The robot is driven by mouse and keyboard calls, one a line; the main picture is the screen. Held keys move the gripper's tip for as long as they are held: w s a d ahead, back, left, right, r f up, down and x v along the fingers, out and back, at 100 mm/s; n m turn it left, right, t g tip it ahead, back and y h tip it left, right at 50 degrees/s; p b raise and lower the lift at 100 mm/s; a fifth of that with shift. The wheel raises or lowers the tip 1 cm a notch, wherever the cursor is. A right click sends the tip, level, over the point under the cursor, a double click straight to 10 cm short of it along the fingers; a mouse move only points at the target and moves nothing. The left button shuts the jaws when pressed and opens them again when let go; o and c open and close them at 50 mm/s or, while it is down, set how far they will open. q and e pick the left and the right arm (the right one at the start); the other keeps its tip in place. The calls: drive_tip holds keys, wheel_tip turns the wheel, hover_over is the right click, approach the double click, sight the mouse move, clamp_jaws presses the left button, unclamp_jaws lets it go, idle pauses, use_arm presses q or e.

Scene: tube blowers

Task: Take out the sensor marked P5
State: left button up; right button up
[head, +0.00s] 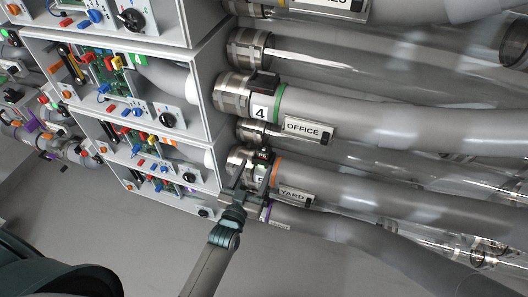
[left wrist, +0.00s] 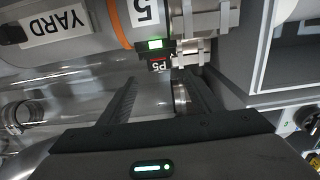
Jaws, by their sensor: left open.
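The sensor marked P5 (left wrist: 159,65) is a small black block with a red stripe and a lit green window in the left wrist view. It sits at the YARD pipe's metal collar, beside the orange ring and the white "5" label. In the head view the sensor (head: 263,156) is a small dark block on the collar. My left gripper (head: 257,168) is open at the YARD pipe. In the left wrist view its two fingers (left wrist: 160,80) point toward the sensor, which lies just beyond and between the fingertips. My right gripper is not in view.
The OFFICE pipe (head: 390,127) with a green ring and "4" label runs above the YARD pipe (head: 390,194). Clear tubes lie between and behind them. Grey control boxes (head: 212,95) with knobs and boards stand to the left. Grey floor (head: 60,215) is free below.

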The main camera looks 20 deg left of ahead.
sight(262, 154)
use_arm(q)
drive_tip(key=w, duration=0.4)
drive_tip(key=shift+w+d, duration=0.1)
drive_tip(key=shift+w, duration=0.15)
drive_tip(key=shift+p, duration=0.3)
drive_tip(key=shift+w, duration=0.5)
drive_tip(key=w+p, duration=0.1)
drive_tip(key=w, duration=0.3)
drive_tip(key=shift+w+d, duration=0.1)
drive_tip(key=c, duration=0.9)
drive_tip(key=shift+c, duration=1.2)
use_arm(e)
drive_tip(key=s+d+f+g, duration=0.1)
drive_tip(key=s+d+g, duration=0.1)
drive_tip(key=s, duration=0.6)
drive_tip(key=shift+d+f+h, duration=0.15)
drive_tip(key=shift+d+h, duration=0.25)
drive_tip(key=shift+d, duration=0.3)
